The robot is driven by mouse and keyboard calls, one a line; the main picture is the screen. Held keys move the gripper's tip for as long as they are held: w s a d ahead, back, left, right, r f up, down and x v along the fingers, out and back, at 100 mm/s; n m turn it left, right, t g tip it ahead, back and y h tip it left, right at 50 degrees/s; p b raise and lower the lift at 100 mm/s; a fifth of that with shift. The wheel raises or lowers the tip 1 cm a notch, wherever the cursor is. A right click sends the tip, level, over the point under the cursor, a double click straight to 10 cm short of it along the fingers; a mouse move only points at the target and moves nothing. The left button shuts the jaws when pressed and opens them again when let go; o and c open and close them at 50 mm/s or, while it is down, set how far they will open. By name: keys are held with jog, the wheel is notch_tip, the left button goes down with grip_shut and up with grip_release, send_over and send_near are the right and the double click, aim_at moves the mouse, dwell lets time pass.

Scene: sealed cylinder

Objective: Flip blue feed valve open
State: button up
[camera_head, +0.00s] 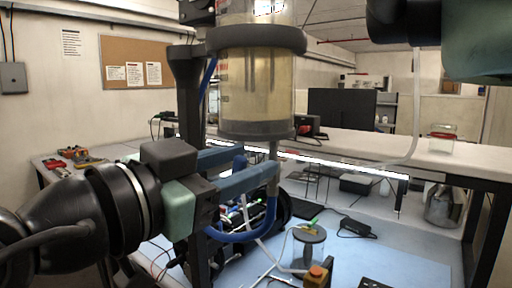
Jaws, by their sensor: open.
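A sealed clear cylinder (256,85) with pale yellow liquid hangs at upper centre between dark collars. A thin outlet pipe (273,152) drops from its base. A blue tube (243,238) curves below the pipe, and another blue line (207,82) runs up beside the dark post. My gripper (260,163) reaches in from the left, with its two blue-grey fingers apart just under the cylinder. The nearer fingertip overlaps the pipe in the picture; I cannot tell whether they touch. I cannot clearly make out the blue feed valve or its handle among the fingers and tubing.
A dark upright post (186,85) stands left of the cylinder, close to my gripper. A lidded clear jar (308,248) and an orange button box (316,276) are on the blue bench mat (400,255). Cables clutter the area below. A glass jar (442,138) stands on the rear shelf.

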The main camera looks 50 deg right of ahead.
jog(key=shift+w+d, duration=0.2)
jog(key=shift+d, duration=1.2)
jog(key=shift+c, duration=0.3)
grip_shut()
